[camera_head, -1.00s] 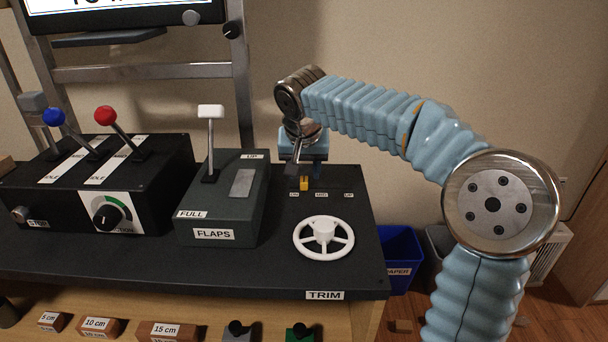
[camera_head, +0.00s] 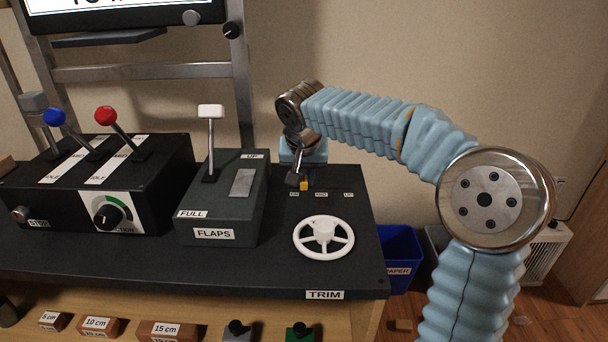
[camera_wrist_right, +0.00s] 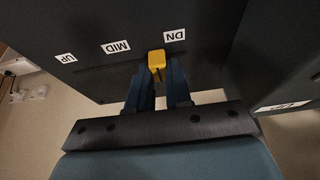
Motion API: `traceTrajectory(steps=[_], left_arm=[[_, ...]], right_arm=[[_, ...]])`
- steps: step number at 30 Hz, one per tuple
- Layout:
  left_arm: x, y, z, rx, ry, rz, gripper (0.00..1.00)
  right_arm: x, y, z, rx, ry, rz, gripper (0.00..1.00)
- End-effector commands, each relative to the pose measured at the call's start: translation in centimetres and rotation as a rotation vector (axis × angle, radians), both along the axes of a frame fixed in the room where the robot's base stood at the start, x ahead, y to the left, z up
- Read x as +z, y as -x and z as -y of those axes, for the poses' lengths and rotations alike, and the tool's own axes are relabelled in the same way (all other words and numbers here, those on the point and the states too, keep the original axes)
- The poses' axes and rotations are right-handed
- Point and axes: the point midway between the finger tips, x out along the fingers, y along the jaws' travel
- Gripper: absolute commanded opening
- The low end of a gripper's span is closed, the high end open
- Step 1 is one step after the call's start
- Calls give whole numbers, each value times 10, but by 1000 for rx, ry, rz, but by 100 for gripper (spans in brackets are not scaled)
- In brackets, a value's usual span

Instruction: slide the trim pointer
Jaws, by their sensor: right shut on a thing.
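The trim pointer is a small yellow block (camera_head: 304,185) at the back of the black panel, behind the white trim wheel (camera_head: 323,238). In the right wrist view the pointer (camera_wrist_right: 156,64) stands on a thin slot line, just to the MID side of the DN label (camera_wrist_right: 174,36). My right gripper (camera_head: 300,181) reaches down over it from behind. In the wrist view its two dark fingers (camera_wrist_right: 160,78) stand at either side of the pointer, shut on it. The fingers partly hide the pointer in the head view. My left gripper is not in view.
The grey FLAPS box (camera_head: 222,215) with its white-knobbed lever (camera_head: 211,112) stands close to the left of the gripper. MID (camera_wrist_right: 116,47) and UP (camera_wrist_right: 66,57) labels run along the slot, which is clear there.

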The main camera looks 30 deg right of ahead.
Motion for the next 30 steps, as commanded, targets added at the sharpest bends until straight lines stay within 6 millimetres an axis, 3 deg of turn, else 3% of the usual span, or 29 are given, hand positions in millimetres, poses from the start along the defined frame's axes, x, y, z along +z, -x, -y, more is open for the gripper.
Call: traceTrajectory(steps=[4,12,20,21,25,26,30], left_arm=[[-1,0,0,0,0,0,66],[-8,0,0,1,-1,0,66],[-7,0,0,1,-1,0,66],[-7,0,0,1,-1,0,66],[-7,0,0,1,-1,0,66],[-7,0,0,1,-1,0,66],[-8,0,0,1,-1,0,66]], right_arm=[[0,1,2,-1,0,1,0],[0,20,33,-2,1,3,0],[1,20,34,0,0,2,0],[1,20,34,0,0,2,20],[1,20,34,0,0,2,40],[1,20,34,0,0,2,45],[1,20,33,0,1,1,45]])
